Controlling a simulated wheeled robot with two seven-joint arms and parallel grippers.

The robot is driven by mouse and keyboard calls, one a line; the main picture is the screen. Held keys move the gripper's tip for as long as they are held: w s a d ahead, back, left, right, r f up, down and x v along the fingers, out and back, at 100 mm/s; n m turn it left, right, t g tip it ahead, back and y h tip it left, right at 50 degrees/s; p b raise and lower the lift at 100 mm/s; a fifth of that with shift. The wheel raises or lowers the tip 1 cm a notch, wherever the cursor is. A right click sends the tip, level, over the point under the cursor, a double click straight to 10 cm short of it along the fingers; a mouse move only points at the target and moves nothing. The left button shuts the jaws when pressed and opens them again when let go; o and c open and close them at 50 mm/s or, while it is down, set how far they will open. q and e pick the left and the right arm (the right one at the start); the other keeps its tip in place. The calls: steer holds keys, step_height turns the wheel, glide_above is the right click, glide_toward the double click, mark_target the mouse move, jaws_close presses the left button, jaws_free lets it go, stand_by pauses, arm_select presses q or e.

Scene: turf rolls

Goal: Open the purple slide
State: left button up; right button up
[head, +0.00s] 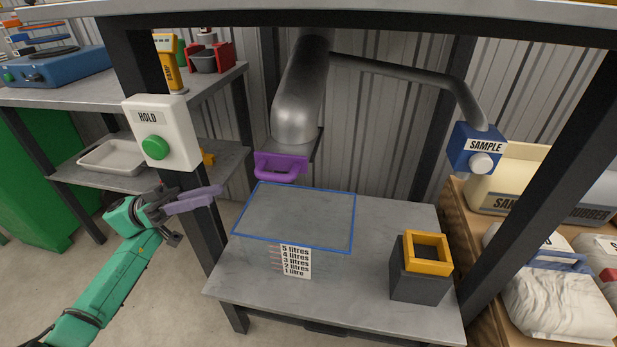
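The purple slide (280,168) shows as a purple handle at the lower mouth of a grey metal chute (297,105). A flat dark plate (318,145) sticks out beside the handle under the chute. Whether the chute mouth is covered cannot be seen from here. My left gripper (218,192) is on a green arm, to the left of the slide and lower in the picture. It is clear of the handle, with a gap between them. Its pale purple-grey fingers lie close together in this view, and their opening is not clear. My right gripper is out of view.
A blue-rimmed clear measuring box (352,215) with a litres label (295,262) stands below the chute on the grey table (385,210). A dark block with a yellow frame (428,238) stands at right. A HOLD box (160,130) hangs on the dark post near my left gripper.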

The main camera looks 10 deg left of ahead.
mark_target(273, 174)
arm_select(q)
steer(key=p+x, duration=0.1)
steer(key=x, duration=1.3)
steer(key=shift+r, duration=0.1)
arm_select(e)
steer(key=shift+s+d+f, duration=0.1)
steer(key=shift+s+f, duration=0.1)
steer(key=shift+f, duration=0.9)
arm_select(q)
jaws_close()
